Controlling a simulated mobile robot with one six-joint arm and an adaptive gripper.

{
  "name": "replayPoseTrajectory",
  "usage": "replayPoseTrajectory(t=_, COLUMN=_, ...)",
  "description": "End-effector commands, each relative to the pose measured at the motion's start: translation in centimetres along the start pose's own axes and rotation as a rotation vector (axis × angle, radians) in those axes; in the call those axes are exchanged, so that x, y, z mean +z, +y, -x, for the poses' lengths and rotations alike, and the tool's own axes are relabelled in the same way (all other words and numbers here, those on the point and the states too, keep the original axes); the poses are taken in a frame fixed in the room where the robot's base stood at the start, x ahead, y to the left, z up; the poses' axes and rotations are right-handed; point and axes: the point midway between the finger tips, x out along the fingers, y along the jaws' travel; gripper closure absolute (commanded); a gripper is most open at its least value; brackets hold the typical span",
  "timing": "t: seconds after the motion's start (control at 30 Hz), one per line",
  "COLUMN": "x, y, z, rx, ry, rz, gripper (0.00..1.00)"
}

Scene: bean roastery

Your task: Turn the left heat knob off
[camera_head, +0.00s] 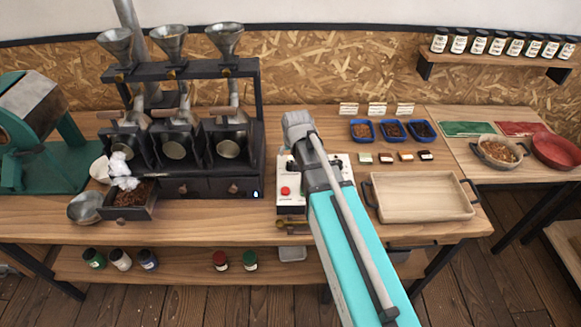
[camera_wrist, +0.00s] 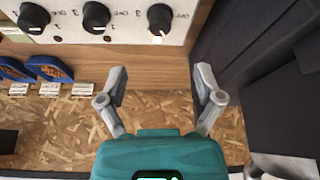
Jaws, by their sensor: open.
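The white control panel (camera_head: 291,203) stands on the bench right of the black roaster, partly hidden by my arm. In the wrist view, which is turned about, the panel (camera_wrist: 120,32) shows three black knobs along the top. The left heat knob (camera_wrist: 160,17) is the rightmost there, with a bright glow at its lower edge. The middle knob (camera_wrist: 96,16) and the right knob (camera_wrist: 33,17) have dark spots beside them. My gripper (camera_wrist: 161,82) is open and empty, its fingers below the left knob in the picture and apart from it.
The black roaster (camera_head: 190,185) stands close left of the panel, with a pulled-out drawer of beans (camera_head: 133,200). A wooden tray (camera_head: 420,197) lies to the right. Blue bean trays (camera_head: 392,129) and small labelled cards stand behind it. The panel has a red button (camera_head: 285,190).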

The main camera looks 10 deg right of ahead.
Motion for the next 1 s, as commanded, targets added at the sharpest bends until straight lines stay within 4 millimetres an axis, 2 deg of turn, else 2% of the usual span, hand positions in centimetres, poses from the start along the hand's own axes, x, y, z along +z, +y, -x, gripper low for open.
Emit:
replayPoseTrajectory(t=0.03, x=0.1, y=0.0, z=-0.8, rx=0.000, ry=0.000, rz=0.000, gripper=0.15)
replayPoseTrajectory(t=1.0, x=0.1, y=0.0, z=-8.7, rx=0.000, ry=0.000, rz=0.000, gripper=0.15)
